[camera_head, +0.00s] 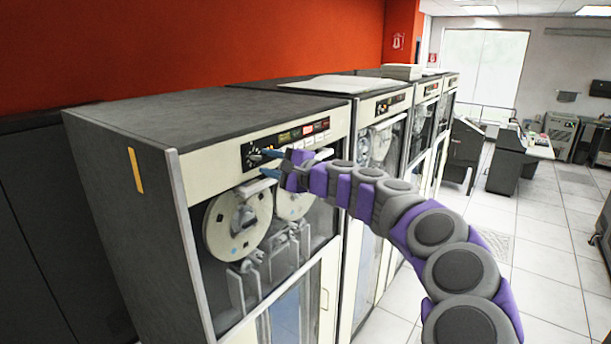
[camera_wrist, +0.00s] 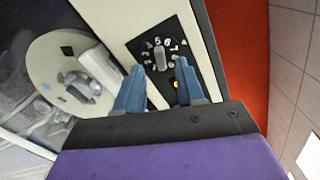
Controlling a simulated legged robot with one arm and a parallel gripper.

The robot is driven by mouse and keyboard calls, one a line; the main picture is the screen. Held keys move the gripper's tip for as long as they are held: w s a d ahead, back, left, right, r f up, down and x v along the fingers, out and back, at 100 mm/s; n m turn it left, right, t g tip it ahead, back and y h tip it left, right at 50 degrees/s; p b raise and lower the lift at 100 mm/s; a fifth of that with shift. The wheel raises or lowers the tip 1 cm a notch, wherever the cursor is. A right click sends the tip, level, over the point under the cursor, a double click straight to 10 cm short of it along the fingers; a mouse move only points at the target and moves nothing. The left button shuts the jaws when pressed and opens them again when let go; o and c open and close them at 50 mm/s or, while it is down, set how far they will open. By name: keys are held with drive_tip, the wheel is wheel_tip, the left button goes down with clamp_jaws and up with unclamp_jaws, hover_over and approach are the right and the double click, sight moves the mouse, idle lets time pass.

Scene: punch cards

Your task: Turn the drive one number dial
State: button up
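The number dial (camera_wrist: 160,57) is a grey knob ringed by white digits on a black panel. The wrist view shows it just beyond my gripper's fingertips, and roughly between them. My gripper (camera_wrist: 159,66) has two blue fingers, spread apart with nothing between them. In the head view my gripper (camera_head: 262,164) is at the black control panel (camera_head: 286,141) at the top of the nearest tape drive (camera_head: 188,175).
A tape reel (camera_head: 238,222) sits behind glass below the panel; it also shows at left in the wrist view (camera_wrist: 75,80). More tape drives (camera_head: 376,140) stand in a row to the right. Tiled floor (camera_head: 540,240) lies open on the right. A red wall (camera_head: 200,45) is behind.

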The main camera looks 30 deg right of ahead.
drive_tip(key=b+v, duration=0.2)
drive_tip(key=v, duration=1.2)
drive_tip(key=shift+s+d, duration=0.25)
drive_tip(key=shift+f, duration=0.1)
